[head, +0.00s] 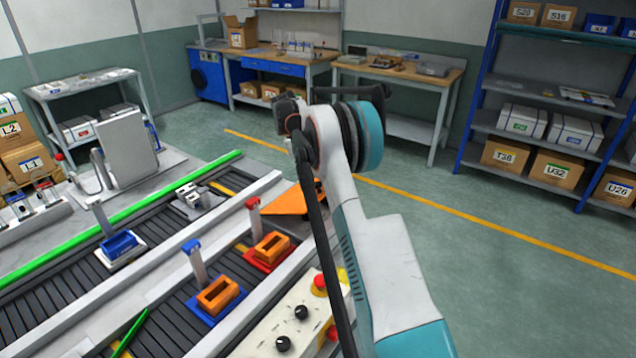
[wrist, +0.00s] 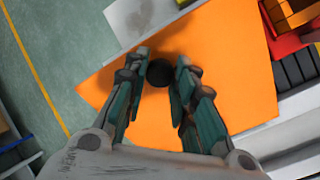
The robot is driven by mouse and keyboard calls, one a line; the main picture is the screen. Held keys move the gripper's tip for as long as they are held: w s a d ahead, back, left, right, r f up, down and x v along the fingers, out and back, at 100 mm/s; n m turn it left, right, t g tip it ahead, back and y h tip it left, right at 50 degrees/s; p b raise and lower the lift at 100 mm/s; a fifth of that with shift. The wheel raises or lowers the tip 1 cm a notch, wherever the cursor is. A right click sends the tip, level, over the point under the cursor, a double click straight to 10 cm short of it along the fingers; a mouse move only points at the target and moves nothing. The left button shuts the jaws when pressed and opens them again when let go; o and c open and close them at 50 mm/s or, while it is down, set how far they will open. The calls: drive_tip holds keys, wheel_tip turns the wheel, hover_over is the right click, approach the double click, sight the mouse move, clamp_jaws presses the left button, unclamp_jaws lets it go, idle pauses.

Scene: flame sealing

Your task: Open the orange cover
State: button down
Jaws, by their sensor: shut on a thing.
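The orange cover (head: 284,204) is a flat plate at the far end of the near conveyor in the head view, partly hidden behind my arm. It fills much of the wrist view (wrist: 232,70), with a round black knob (wrist: 159,75) on it. My gripper (wrist: 160,63) has a finger on each side of the knob and is shut on it. In the head view my arm hides most of the gripper. I cannot tell whether the cover is tilted.
A red holder with an orange frame (head: 270,246) and a blue holder with an orange frame (head: 218,295) stand on the near conveyor. A control box (head: 292,318) with black knobs and red buttons is beside it. Clear floor (head: 440,240) lies right of my arm.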

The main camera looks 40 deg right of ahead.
drive_tip(key=shift+w+a+r+g+p, duration=0.25)
drive_tip(key=shift+w+r+g+p, duration=0.25)
drive_tip(key=shift+w+r, duration=0.3)
drive_tip(key=c, duration=1.3)
unclamp_jaws()
drive_tip(key=v, duration=0.7)
drive_tip(key=shift+a+r+h, duration=0.15)
drive_tip(key=shift+a+h, duration=0.05)
drive_tip(key=shift+h, duration=0.1)
drive_tip(key=shift+w, duration=0.1)
